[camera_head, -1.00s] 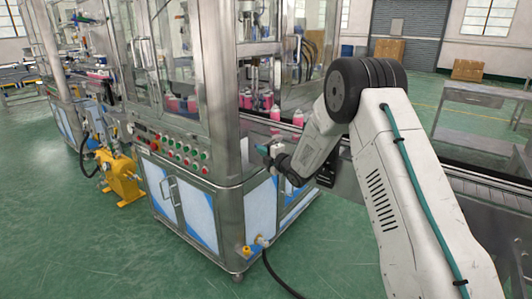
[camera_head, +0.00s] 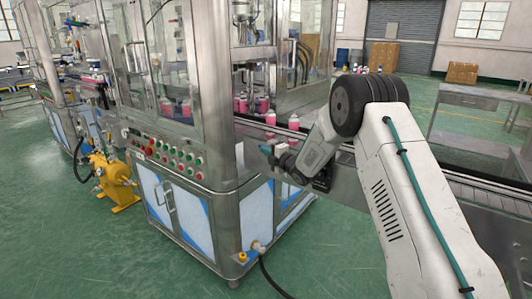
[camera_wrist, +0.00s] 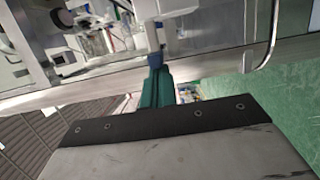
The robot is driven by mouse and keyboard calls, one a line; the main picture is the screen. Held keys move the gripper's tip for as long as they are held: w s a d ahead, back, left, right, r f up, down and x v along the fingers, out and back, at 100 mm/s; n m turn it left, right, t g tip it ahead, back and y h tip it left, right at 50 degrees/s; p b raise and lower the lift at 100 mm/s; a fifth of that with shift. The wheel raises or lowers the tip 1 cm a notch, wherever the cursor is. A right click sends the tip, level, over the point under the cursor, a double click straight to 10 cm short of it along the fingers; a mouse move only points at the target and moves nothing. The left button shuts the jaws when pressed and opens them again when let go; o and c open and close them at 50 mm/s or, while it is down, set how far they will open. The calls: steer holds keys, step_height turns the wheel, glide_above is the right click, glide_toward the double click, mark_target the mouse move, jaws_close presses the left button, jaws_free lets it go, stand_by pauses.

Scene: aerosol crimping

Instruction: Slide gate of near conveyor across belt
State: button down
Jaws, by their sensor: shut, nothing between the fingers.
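The near conveyor (camera_head: 330,145) runs from the crimping machine toward the right, with pink cans (camera_head: 262,104) standing in a row along its belt. My gripper (camera_head: 267,150) is beside the machine's right corner, at the conveyor's near side. In the wrist view its teal fingers (camera_wrist: 157,86) are shut with nothing between them. Their tips point at a small blue piece (camera_wrist: 155,59) under a pale block (camera_wrist: 165,38). I cannot tell whether this is the gate, or whether the fingers touch it. My arm hides part of the conveyor in the head view.
The machine's cabinet with its button panel (camera_head: 166,150) stands left of my gripper. A black hose (camera_head: 272,278) lies on the green floor. A yellow pump unit (camera_head: 115,180) stands at the left. A metal table (camera_head: 480,100) stands behind on the right.

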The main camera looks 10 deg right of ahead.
steer(key=s+d, duration=0.1)
steer(key=s, duration=1)
steer(key=s+d+f+m+g+h, duration=0.35)
steer(key=d+f+m, duration=0.2)
steer(key=f, duration=0.35)
steer(key=s+d+r+m+g+h, duration=0.25)
steer(key=s+m+g+h, duration=0.25)
steer(key=s+m, duration=0.3)
steer(key=s+a+r+m+g, duration=0.1)
steer(key=s+r, duration=0.5)
steer(key=s, duration=0.8)
steer(key=s+a+r+m+g, duration=0.2)
steer(key=s+r+m, duration=0.3)
steer(key=s, duration=0.9)
steer(key=s+a+r+m+g, duration=0.2)
steer(key=s+r, duration=0.7)
steer(key=s, duration=0.6)
steer(key=shift+r+m+g+y, duration=0.15)
steer(key=shift+m+g+y, duration=0.2)
steer(key=shift+m+g, duration=0.4)
